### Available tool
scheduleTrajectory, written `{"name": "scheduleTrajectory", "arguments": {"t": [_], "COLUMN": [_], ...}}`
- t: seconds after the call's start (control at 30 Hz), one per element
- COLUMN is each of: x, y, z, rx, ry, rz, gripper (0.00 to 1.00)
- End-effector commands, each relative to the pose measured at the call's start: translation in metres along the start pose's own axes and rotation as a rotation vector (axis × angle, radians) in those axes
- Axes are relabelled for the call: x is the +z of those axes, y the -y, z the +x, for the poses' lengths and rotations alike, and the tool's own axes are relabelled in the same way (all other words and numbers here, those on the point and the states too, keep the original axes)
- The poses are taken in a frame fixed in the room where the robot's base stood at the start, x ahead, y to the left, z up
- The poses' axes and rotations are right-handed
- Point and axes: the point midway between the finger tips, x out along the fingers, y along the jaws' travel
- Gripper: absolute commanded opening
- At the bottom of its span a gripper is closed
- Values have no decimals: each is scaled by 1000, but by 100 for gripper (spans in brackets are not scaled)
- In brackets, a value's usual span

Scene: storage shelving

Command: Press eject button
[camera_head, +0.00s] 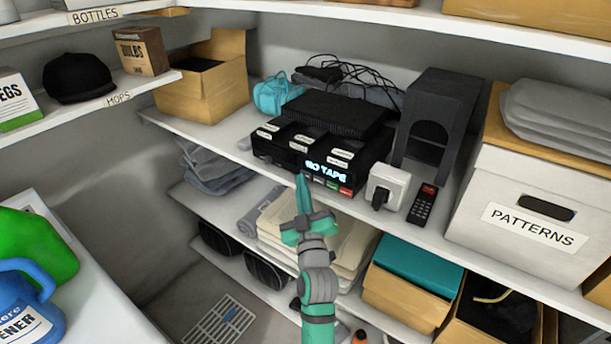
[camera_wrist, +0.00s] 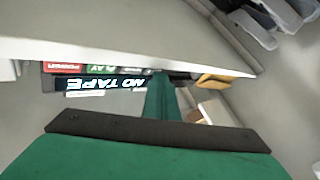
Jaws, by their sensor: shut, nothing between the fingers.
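A black tape player (camera_head: 315,142) with a lit display reading "NO TAPE" sits on the middle shelf in the head view. A row of small buttons (camera_head: 328,183) runs under the display, with a red one at the right end and a green one beside it. My gripper (camera_head: 302,178) is shut and empty, its tip just in front of the player's lower front. The wrist view shows the display (camera_wrist: 105,84) upside down, with the red button (camera_wrist: 63,68) and green "PLAY" button (camera_wrist: 101,69). My fingers hide part of the button row, and I cannot tell whether they touch it.
A white plug adapter (camera_head: 388,187) and a black remote (camera_head: 422,204) lie right of the player. The shelf edge (camera_head: 245,158) runs below the player. A "PATTERNS" box (camera_head: 520,205) stands at the right. Folded cloths (camera_head: 340,245) fill the shelf below.

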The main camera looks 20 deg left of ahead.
Motion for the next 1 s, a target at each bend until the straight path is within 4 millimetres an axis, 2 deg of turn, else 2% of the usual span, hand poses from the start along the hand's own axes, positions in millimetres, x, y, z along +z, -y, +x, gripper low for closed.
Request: {"name": "scheduleTrajectory", "arguments": {"t": [0.23, 0.6, 1.0], "x": [-6, -7, -23], "y": [6, 6, 24], "z": [-8, -10, -33], "rx": [-1, 0, -1], "ry": [-1, -1, 0], "rz": [2, 1, 1], "gripper": [0, 0, 0]}}
